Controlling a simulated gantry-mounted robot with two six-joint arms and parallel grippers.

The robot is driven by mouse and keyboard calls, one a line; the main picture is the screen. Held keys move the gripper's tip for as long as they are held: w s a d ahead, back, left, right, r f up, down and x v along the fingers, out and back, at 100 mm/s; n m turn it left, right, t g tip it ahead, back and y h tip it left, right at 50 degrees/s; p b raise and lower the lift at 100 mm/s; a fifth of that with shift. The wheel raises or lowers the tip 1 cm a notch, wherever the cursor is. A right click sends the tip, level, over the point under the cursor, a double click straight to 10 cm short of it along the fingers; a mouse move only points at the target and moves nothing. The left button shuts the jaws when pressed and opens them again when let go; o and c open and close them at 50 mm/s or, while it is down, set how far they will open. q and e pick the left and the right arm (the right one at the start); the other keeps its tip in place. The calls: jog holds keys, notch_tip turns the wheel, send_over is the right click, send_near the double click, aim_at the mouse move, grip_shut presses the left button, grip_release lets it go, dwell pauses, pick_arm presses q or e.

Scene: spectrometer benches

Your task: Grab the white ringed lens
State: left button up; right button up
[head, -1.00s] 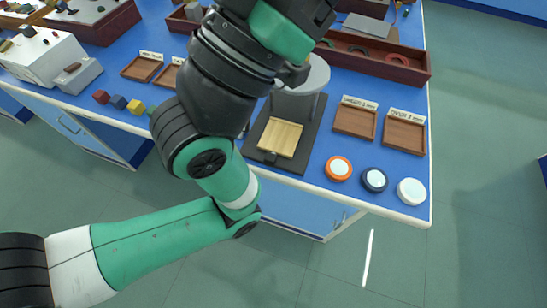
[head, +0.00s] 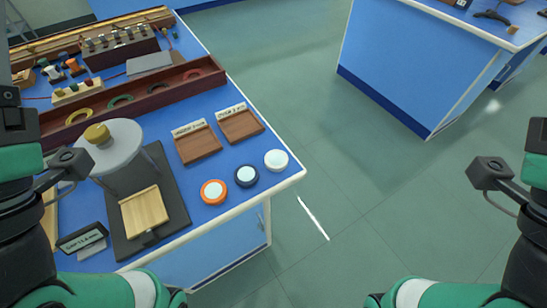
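The white ringed lens (head: 276,160) lies flat on the blue bench near its right front corner. It has a white rim and a pale disc. The dark-blue ringed lens (head: 247,176) lies to its left, and the orange ringed lens (head: 213,192) lies beyond that one; the three are apart from one another. Parts of my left arm show at the left edge and of my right arm at the right edge, over the floor. No gripper fingertips can be made out. Neither arm touches any lens.
Two wooden trays with label cards, one (head: 199,145) left of the other (head: 241,125), lie behind the lenses. A dark stand with a round grey plate (head: 114,150) and a wooden block (head: 144,211) is left. Bare floor lies right; another blue bench (head: 400,70) stands behind.

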pick_arm(q)
jog(key=shift+o, duration=0.3)
jog(key=o, duration=0.6)
